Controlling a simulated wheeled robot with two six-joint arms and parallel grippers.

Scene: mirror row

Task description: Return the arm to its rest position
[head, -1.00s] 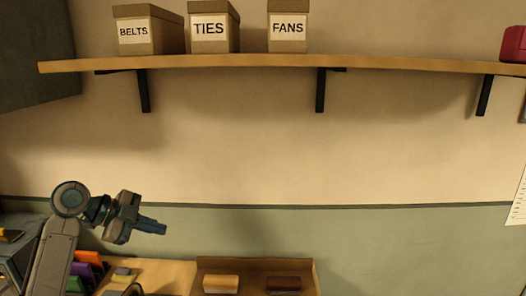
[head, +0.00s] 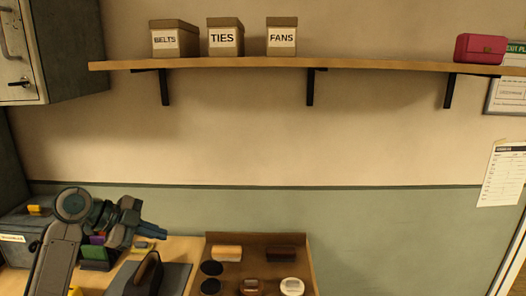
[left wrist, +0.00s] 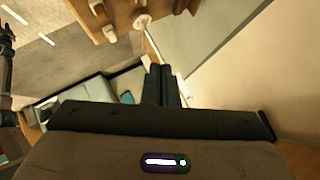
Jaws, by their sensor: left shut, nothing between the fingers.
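My left gripper (head: 152,232) is at the lower left of the head view, above the worktop and in front of the green lower wall. Its fingers point right and are shut with nothing between them. In the left wrist view the two dark fingers (left wrist: 160,86) lie side by side, together. My left arm rises from the bottom left edge of the head view. My right gripper does not show in the head view.
A tray (head: 308,262) with brushes and round tins stands right of the gripper. A dark iron-like object (head: 148,274) sits below it. A grey cabinet (head: 75,50) hangs upper left.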

